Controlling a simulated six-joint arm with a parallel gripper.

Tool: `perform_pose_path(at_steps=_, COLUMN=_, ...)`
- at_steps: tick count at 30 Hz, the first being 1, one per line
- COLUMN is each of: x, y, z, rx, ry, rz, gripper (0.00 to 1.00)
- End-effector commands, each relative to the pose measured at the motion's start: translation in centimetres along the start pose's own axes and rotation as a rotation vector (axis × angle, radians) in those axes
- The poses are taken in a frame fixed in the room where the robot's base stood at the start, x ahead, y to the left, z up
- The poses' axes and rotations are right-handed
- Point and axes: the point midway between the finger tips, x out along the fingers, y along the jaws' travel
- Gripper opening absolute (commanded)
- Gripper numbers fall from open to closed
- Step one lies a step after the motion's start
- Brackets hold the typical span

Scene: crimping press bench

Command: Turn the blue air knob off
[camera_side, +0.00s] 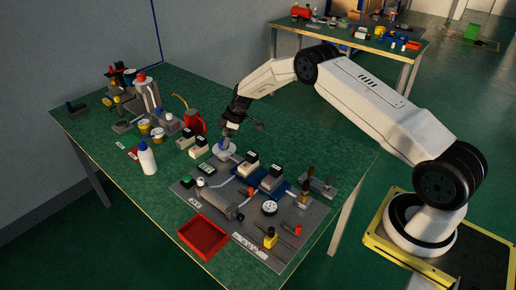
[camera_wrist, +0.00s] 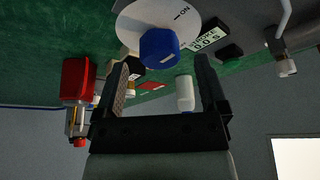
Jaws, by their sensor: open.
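The blue air knob (camera_wrist: 159,48) sits on a white round dial plate (camera_wrist: 184,27) marked ON. In the wrist view the knob lies between and just beyond the two fingertips of my gripper (camera_wrist: 160,64). The fingers are apart, with one on each side of the knob, and I see no contact. In the side view my gripper (camera_side: 229,132) is right above the white dial plate (camera_side: 223,153) on the green bench. The knob is small there and partly hidden by the gripper. I cannot tell the knob's exact setting.
A grey panel with a gauge (camera_side: 269,208), cylinder and tubing lies in front of the dial. A small display (camera_wrist: 207,39) sits close beside the dial. A red tray (camera_side: 204,236) is at the front edge, and a white bottle (camera_side: 147,160) stands to the left.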

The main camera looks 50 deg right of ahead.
Motion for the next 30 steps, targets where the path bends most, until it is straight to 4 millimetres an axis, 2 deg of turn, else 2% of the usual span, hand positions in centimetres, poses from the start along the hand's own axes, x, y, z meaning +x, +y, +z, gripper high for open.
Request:
perform_pose_path(at_steps=6, x=1.4, y=-0.1, z=0.0, rx=0.0, ry=-0.001, rz=-0.001, gripper=0.92)
perform_pose_path(at_steps=17, x=1.7, y=0.0, z=0.0, rx=0.0, ry=0.0, rz=0.0, gripper=0.92)
perform_pose_path(at_steps=18, x=1.7, y=0.0, z=0.0, rx=0.0, ry=0.0, rz=0.0, gripper=0.89)
perform_pose_path(at_steps=26, x=1.7, y=0.0, z=0.0, rx=0.0, ry=-0.001, rz=0.0, gripper=0.06)
perform_pose_path(at_steps=27, x=1.7, y=0.0, z=0.0, rx=0.0, ry=-0.001, rz=0.0, gripper=0.0)
perform_pose_path(at_steps=30, x=1.7, y=0.0, z=0.0, rx=0.002, ry=-0.001, rz=0.001, gripper=0.0)
